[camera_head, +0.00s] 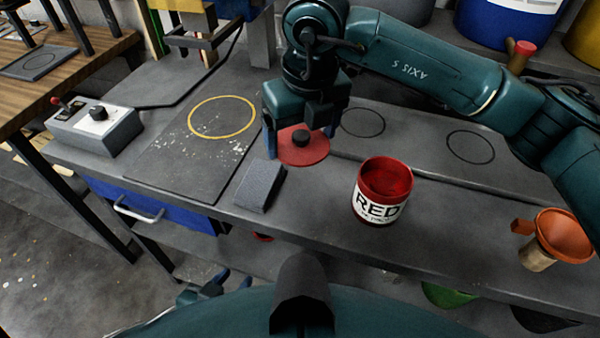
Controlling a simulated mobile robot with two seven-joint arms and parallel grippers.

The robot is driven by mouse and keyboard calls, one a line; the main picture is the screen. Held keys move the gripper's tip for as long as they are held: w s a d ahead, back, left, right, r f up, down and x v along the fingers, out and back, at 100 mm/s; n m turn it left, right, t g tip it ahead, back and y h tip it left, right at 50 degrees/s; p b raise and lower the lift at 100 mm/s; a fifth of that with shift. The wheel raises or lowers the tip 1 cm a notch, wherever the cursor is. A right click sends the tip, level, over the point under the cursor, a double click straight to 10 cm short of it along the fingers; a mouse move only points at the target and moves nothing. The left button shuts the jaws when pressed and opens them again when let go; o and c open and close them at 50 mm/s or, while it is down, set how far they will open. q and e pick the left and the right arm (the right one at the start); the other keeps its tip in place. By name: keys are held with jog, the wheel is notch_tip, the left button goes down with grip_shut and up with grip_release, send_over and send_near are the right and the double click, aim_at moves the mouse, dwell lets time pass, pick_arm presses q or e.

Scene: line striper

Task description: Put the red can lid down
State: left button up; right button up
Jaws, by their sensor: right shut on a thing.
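The red can lid (302,156) is a flat red disc with a black knob in its middle. It is at the bench, right of the dark board; I cannot tell whether it touches the surface. My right gripper (300,138) points down over it, its blue fingers at opposite sides of the rim, shut on the lid. The red can (380,205), labelled RED, stands upright and open near the bench's front edge, showing red paint inside. My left gripper (222,284) is low at the bottom, partly hidden, below the bench front; its opening is unclear.
A grey block (259,186) lies just left of the lid. A dark board (190,150) with a yellow ring is further left, beside a control box (97,127). An orange funnel (563,236) is at the right. Black outlined circles mark clear bench behind the can.

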aim_at(306, 149)
notch_tip(306, 149, down, 8)
jog(key=shift+s+f+p, duration=0.1)
jog(key=shift+p, duration=0.45)
jog(key=shift+f, duration=0.3)
jog(key=shift+f+b, duration=0.25)
jog(key=shift+b, duration=0.1)
jog(key=o, duration=0.9)
jog(key=shift+c, duration=0.2)
jog(key=shift+r, duration=0.1)
jog(key=shift+r+p, duration=0.35)
jog(key=shift+r, duration=0.1)
jog(key=r, duration=0.3)
jog(key=s+r+b, duration=0.1)
jog(key=r, duration=0.3)
jog(key=d+r, duration=0.1)
jog(key=r, duration=0.3)
jog(key=shift+s+r, duration=0.2)
jog(key=shift+s, duration=0.1)
